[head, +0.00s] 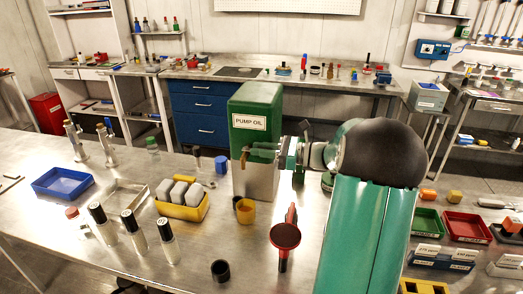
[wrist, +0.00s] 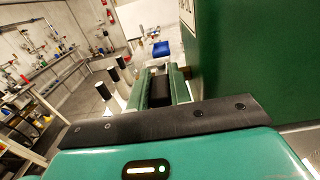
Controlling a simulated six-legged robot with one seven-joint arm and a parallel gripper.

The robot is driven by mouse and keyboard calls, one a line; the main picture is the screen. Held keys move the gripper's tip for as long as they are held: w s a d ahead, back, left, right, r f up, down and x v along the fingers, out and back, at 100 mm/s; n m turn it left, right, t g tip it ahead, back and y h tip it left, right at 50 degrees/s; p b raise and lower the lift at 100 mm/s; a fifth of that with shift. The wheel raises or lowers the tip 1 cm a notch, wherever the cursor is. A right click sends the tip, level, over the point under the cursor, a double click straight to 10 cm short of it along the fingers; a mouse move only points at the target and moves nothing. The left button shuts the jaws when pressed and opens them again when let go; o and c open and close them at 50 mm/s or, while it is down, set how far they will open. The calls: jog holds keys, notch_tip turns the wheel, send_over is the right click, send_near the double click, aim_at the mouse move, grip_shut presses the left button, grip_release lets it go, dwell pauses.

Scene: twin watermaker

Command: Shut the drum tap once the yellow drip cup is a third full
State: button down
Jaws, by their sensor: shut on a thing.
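The yellow drip cup (head: 246,214) stands on the bench below the tap. Its fill level is too small to tell, and I cannot make out a stream. My gripper (head: 281,152) is beside the drum at tap height, shut on what looks like the tap handle. In the wrist view a dark piece (wrist: 160,91) sits between the jaws.
A red-topped funnel-like tool (head: 285,236) and a black cup (head: 220,271) stand nearer. A yellow tray (head: 185,211) of grey-topped blocks, capped bottles (head: 133,234) and a blue tray (head: 62,183) are to the left.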

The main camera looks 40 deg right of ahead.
jog(key=c, duration=1.3)
grip_release()
jog(key=v, duration=1.4)
